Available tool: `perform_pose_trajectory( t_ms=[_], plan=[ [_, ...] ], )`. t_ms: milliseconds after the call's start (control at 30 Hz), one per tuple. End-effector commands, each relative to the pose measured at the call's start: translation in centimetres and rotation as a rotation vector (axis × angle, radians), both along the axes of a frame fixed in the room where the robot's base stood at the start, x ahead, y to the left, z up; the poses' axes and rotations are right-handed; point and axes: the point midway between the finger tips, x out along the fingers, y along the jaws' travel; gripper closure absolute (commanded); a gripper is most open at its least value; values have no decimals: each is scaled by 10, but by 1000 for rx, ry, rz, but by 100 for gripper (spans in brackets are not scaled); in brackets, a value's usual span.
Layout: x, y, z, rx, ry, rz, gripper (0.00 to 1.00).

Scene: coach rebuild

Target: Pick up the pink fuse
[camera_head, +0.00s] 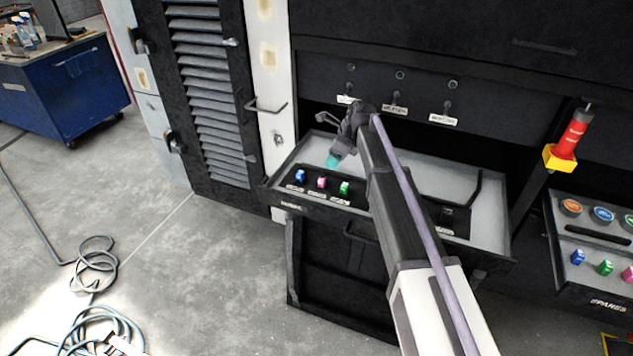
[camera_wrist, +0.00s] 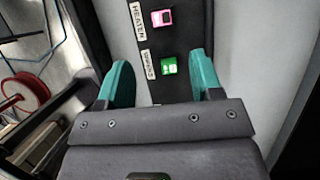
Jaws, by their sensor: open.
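In the head view a pink fuse (camera_head: 321,183) sits in the pulled-out drawer (camera_head: 285,206), between a blue fuse (camera_head: 300,176) and a green fuse (camera_head: 344,188). In the wrist view the pink fuse (camera_wrist: 161,18) is near the top edge, and the green fuse (camera_wrist: 169,66) shows between the fingers. My gripper (camera_wrist: 163,72) has teal fingers spread apart with nothing held. In the head view my gripper (camera_head: 333,161) is above and behind the fuse row, apart from it. Another pink fuse (camera_head: 628,273) is at the right edge, in the spares tray (camera_head: 570,292).
The spares tray also holds a blue fuse (camera_head: 577,257), a green fuse (camera_head: 605,268) and round caps. A red cylinder (camera_head: 572,136) on a yellow base stands behind it. A black handle (camera_head: 470,188) rises at the drawer's right. A cable (camera_head: 95,260) lies on the floor at left.

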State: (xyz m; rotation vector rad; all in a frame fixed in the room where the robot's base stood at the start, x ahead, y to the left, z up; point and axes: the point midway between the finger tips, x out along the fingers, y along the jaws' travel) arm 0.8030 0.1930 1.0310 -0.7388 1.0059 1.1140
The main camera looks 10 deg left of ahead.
Motion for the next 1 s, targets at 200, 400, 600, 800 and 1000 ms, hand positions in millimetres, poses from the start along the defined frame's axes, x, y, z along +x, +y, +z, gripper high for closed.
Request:
perform_pose_trajectory(
  t_ms=[200, 400, 600, 800, 1000],
  plan=[
    [3, 10, -33, -1, -1, 5, 40],
    [7, 21, -57, -1, -1, 6, 40],
    [9, 24, -69, -2, -2, 6, 40],
    [14, 34, -105, -2, -2, 6, 40],
    [14, 36, -101, -2, -2, 6, 40]
  ],
)
